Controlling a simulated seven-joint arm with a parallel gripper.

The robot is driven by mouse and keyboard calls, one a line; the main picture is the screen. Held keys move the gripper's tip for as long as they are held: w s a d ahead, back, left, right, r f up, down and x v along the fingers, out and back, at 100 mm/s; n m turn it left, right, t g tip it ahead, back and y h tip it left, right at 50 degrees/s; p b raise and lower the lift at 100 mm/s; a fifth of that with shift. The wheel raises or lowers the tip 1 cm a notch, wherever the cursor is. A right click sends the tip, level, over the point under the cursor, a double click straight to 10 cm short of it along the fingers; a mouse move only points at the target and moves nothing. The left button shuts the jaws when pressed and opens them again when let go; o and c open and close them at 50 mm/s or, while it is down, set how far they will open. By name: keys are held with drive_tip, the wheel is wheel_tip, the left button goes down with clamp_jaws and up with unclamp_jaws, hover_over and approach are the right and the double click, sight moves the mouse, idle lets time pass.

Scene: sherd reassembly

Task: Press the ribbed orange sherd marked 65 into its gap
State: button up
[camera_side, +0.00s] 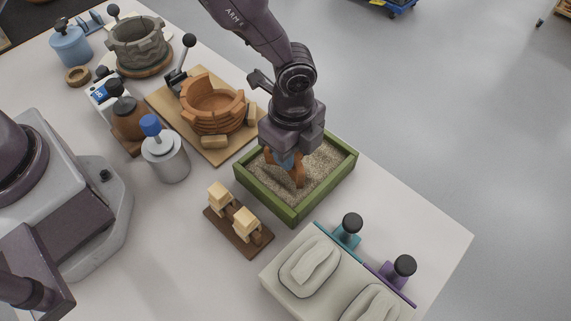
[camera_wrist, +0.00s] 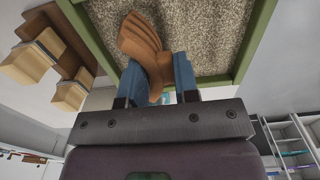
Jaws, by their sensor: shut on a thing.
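The ribbed orange sherd (camera_wrist: 143,42) is between the blue fingertips of my gripper (camera_wrist: 158,75) in the wrist view. My gripper is shut on it. In the side view the sherd (camera_side: 299,175) shows below my gripper (camera_side: 286,160), over the sand of a green-framed tray (camera_side: 262,200). I cannot tell whether it touches the sand. The number 65 is not readable. An orange ribbed bowl (camera_side: 212,112) with a broken, uneven rim sits on a wooden board (camera_side: 167,101), left of the tray. Its gap cannot be made out clearly.
A wooden rack with pale blocks (camera_side: 246,224) stands left of the tray. A grey can with a blue cap (camera_side: 165,155) and a brown bottle (camera_side: 128,118) stand near the board. A grey pot (camera_side: 138,45) is behind. Pale moulds with knobs (camera_side: 310,265) lie in front.

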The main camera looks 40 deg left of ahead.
drive_tip(key=shift+r, duration=2.8)
drive_tip(key=w+a+r+n, duration=0.1)
drive_tip(key=w+a, duration=0.2)
drive_tip(key=a, duration=0.8)
drive_tip(key=w+a+r+n, duration=0.1)
drive_tip(key=w+a, duration=0.3)
drive_tip(key=a, duration=0.7)
drive_tip(key=shift+a, duration=0.15)
drive_tip(key=shift+f, duration=2.95)
drive_tip(key=shift+s+f, duration=0.35)
drive_tip(key=shift+f, duration=0.1)
drive_tip(key=shift+s+f, duration=0.1)
drive_tip(key=shift+s, duration=0.2)
